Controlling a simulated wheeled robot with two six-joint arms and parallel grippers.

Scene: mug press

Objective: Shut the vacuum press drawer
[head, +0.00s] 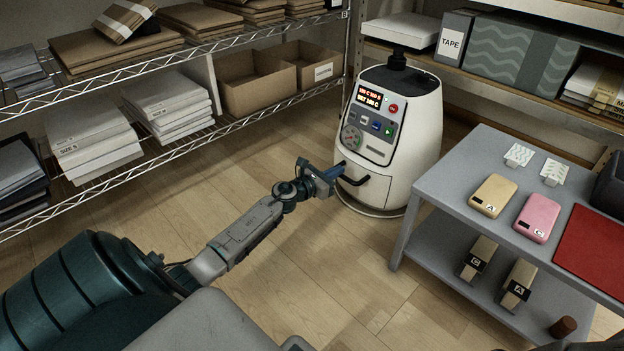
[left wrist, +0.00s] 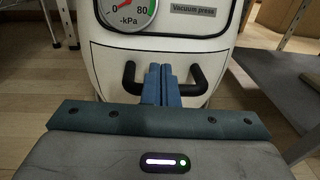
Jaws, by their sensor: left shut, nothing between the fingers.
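The vacuum press (head: 415,115) is a white rounded machine on the floor at the back centre. Its drawer front (head: 372,192) faces me low on the body, with a black bar handle (head: 355,181). The drawer looks nearly flush with the body; I cannot tell whether a small gap remains. My left gripper (head: 335,173) is shut and empty, right at the handle. In the left wrist view the closed blue fingertips (left wrist: 161,72) point at the drawer front (left wrist: 150,57), between the two ends of the handle (left wrist: 128,78). Whether they touch the drawer is unclear. My right gripper is out of view.
A grey table (head: 455,185) stands close to the right of the press, with a yellow case (head: 493,195), a pink case (head: 537,217) and a red mat (head: 595,250). Wire shelves (head: 190,135) line the left. The wooden floor in front of the press is clear.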

